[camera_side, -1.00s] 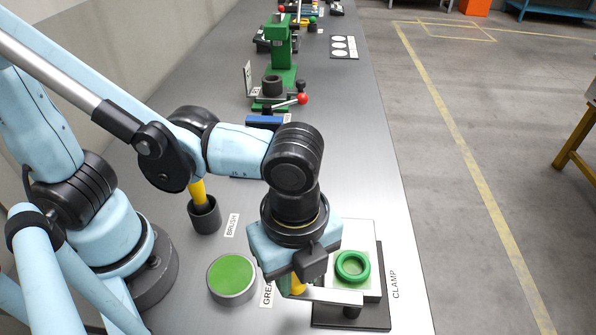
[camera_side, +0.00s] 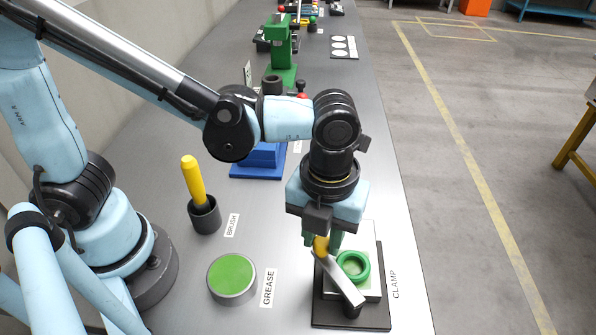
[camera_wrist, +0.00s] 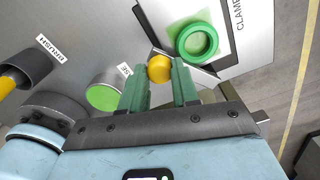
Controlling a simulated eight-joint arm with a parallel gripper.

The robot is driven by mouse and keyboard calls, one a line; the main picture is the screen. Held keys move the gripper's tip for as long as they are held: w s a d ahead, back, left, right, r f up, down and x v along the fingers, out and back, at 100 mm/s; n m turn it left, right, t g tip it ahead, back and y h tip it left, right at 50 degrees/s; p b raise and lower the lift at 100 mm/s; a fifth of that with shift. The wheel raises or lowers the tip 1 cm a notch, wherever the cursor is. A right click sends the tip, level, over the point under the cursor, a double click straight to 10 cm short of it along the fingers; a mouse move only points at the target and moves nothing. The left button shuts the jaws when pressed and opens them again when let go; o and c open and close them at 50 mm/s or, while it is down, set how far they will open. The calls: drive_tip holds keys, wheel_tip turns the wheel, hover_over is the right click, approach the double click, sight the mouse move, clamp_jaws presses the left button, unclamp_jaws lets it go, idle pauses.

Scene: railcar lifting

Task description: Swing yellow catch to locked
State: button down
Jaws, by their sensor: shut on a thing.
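The yellow catch (camera_side: 320,246) is an upright yellow knob on the end of a flat silver arm (camera_side: 338,280). It stands at the upper left of the clamp, and the silver arm slants down right beside the green ring (camera_side: 352,267) to its pivot at the front. My gripper (camera_side: 321,241) is shut on the yellow knob from above. In the wrist view, the knob's round top (camera_wrist: 160,67) sits between the green fingers (camera_wrist: 159,82). The green ring (camera_wrist: 197,41) lies just beyond them. The fingers partly hide the knob and arm.
The clamp's black base (camera_side: 350,318) sits near the bench's right edge, by the CLAMP label. A green-topped grease tin (camera_side: 231,277) and a yellow-handled brush (camera_side: 192,180) in a dark cup (camera_side: 205,216) stand to the left. A blue block (camera_side: 258,160) is behind.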

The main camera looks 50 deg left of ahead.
drive_tip(key=w+m, duration=0.1)
drive_tip(key=w+d+m, duration=0.1)
drive_tip(key=m, duration=0.1)
drive_tip(key=shift+w+m, duration=0.3)
drive_tip(key=shift+w+d+m, duration=0.4)
drive_tip(key=shift+w+m, duration=0.15)
drive_tip(key=shift+m, duration=0.35)
drive_tip(key=shift+w+d+m, duration=0.35)
drive_tip(key=shift+w+m, duration=0.15)
drive_tip(key=shift+m, duration=0.4)
drive_tip(key=c, duration=0.8)
unclamp_jaws()
wheel_tip(320, 180, up, 12)
drive_tip(key=shift+r, duration=0.1)
